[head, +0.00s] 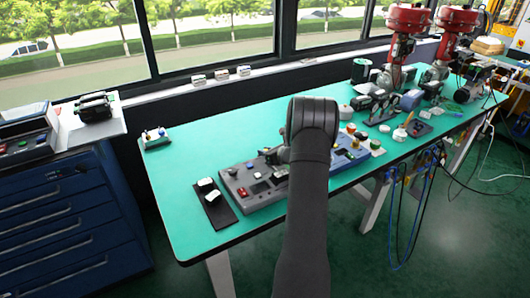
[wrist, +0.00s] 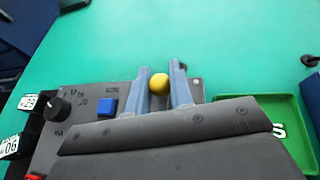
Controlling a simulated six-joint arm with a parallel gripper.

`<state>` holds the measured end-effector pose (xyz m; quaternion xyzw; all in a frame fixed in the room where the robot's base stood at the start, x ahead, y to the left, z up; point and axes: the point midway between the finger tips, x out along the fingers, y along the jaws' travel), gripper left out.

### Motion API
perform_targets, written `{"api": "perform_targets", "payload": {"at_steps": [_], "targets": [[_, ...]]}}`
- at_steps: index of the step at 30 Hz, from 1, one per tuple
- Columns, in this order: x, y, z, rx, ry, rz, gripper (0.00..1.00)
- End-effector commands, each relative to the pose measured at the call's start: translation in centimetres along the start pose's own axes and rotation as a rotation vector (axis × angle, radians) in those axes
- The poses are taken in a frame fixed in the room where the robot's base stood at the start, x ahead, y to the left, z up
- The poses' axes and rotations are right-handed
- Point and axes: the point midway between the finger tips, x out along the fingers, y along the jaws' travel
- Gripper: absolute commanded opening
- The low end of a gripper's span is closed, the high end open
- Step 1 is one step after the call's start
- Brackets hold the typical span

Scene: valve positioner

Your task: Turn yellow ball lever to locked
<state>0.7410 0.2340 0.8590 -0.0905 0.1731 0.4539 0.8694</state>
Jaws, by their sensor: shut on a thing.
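The yellow ball (wrist: 159,83) of the lever shows in the wrist view, between the two blue-grey fingers of my gripper (wrist: 160,88). The gripper is shut on it, one finger on each side. The lever's stem and pivot are hidden, and no position marks for it can be read. The lever belongs to a grey panel (wrist: 90,92). In the head view my arm covers the gripper and the ball, while the grey panel (head: 240,180) shows to the left of the arm.
A black dial (wrist: 57,108) and a blue button (wrist: 107,105) sit on the panel left of the gripper. A green tray (wrist: 297,168) lies to the right. White numbered blocks (wrist: 27,101) stand at the left.

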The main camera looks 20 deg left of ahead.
Motion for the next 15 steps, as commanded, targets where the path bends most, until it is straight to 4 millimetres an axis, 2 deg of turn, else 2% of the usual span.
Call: {"api": "perform_targets", "payload": {"at_steps": [15], "targets": [[-0.6, -1.4, -0.2, 0.125, 0.001, -0.297, 0.00]]}}
